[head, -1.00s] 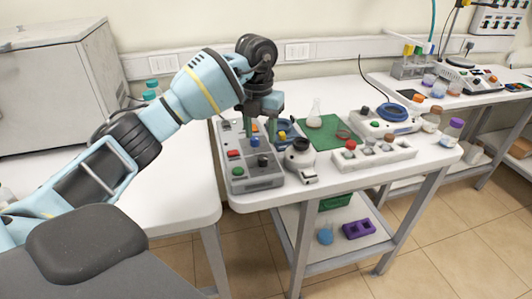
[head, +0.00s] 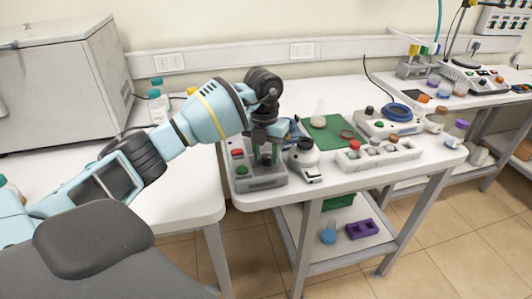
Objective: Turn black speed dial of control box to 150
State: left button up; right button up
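The grey control box (head: 258,184) stands at the near left corner of the right-hand table, with a red button (head: 237,153) and a green button (head: 241,170) on its left side. Its black speed dial (head: 266,161) is on the top face, partly covered by my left gripper. My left gripper (head: 266,158) points down over the box, its two fingers apart on either side of the dial. I cannot tell whether they touch it. The dial's scale and reading are too small to see. My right gripper is not in view.
A white-and-black instrument (head: 304,158) stands close to the right of the box. A white rack (head: 378,155) with several bottles, a green mat (head: 328,138) and a flask (head: 318,114) lie further right. Another white table (head: 180,200) is left, with a large grey cabinet (head: 50,85).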

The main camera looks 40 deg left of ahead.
pick_arm(q)
jog(key=c, duration=0.7)
jog(key=shift+m, duration=0.3)
jog(key=shift+c, duration=0.2)
jog(key=m, duration=0.8)
jog(key=shift+a+m, duration=0.1)
jog(key=shift+m, duration=0.2)
jog(key=shift+w+m, duration=0.1)
jog(key=shift+m, duration=1.1)
jog(key=o, duration=1)
jog(key=shift+r, duration=0.1)
